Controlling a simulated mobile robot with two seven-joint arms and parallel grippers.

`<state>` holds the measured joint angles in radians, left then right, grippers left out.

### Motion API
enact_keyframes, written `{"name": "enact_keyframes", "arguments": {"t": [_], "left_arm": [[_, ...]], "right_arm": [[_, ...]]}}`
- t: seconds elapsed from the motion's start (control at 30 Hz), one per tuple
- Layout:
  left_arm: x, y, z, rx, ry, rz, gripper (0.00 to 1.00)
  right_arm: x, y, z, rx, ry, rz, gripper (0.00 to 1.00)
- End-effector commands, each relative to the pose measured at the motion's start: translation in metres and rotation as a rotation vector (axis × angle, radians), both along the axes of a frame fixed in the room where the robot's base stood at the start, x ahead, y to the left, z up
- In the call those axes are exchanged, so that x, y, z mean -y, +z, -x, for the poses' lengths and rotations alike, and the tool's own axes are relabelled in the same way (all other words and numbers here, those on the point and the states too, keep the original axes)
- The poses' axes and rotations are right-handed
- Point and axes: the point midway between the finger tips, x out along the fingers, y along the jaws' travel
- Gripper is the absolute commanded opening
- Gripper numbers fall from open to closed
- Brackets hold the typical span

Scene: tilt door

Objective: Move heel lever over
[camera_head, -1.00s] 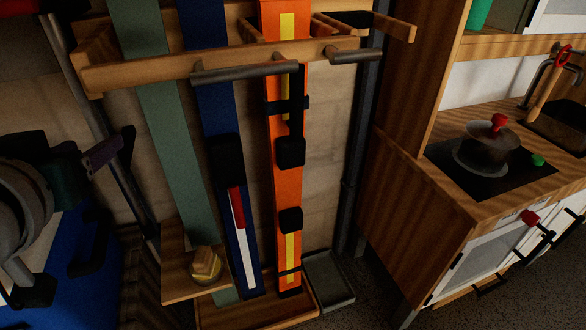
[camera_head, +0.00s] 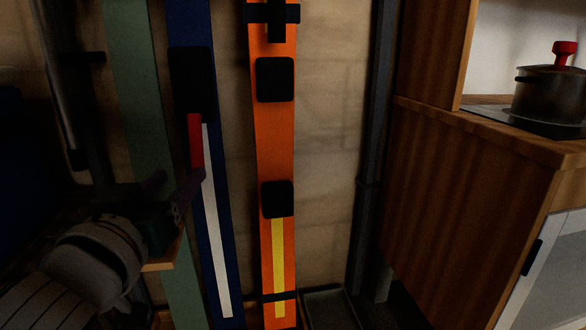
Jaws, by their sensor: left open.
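The heel lever (camera_head: 195,140) is a small red bar below the black binding block (camera_head: 192,82) on the dark blue ski (camera_head: 225,245). The ski leans almost upright and has a white stripe. My left gripper (camera_head: 180,177) comes in from the lower left and is open. Its fingertips are just below the lever's lower end, with one finger overlapping the blue ski's left edge in the picture. I cannot tell whether it touches the lever or ski. My right gripper is out of view.
An orange ski (camera_head: 262,135) with black bindings stands to the right, and a plain green one (camera_head: 140,110) to the left. A dark post (camera_head: 372,160) and a wooden kitchen unit (camera_head: 440,190) with a pot (camera_head: 548,95) are further right. A grey tray (camera_head: 328,305) lies low between.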

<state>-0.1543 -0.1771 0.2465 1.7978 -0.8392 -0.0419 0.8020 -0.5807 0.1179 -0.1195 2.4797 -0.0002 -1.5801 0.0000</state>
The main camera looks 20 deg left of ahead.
Motion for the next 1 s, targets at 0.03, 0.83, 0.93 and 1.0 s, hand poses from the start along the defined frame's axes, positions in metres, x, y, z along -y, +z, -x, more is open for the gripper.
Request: {"name": "enact_keyframes", "arguments": {"t": [0.03, 0.83, 0.93, 1.0], "left_arm": [[-0.002, 0.001, -0.007, 0.004, -0.003, -0.004, 0.57], [-0.028, 0.002, -0.088, -0.001, 0.002, -0.001, 0.57], [-0.028, 0.002, -0.087, -0.001, 0.001, -0.001, 0.51], [-0.028, 0.002, -0.087, -0.001, 0.001, -0.001, 0.43]], "right_arm": [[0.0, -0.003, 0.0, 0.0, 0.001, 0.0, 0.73], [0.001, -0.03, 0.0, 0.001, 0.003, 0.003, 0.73], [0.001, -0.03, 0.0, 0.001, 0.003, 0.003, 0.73], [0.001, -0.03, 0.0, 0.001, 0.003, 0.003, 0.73]]}}
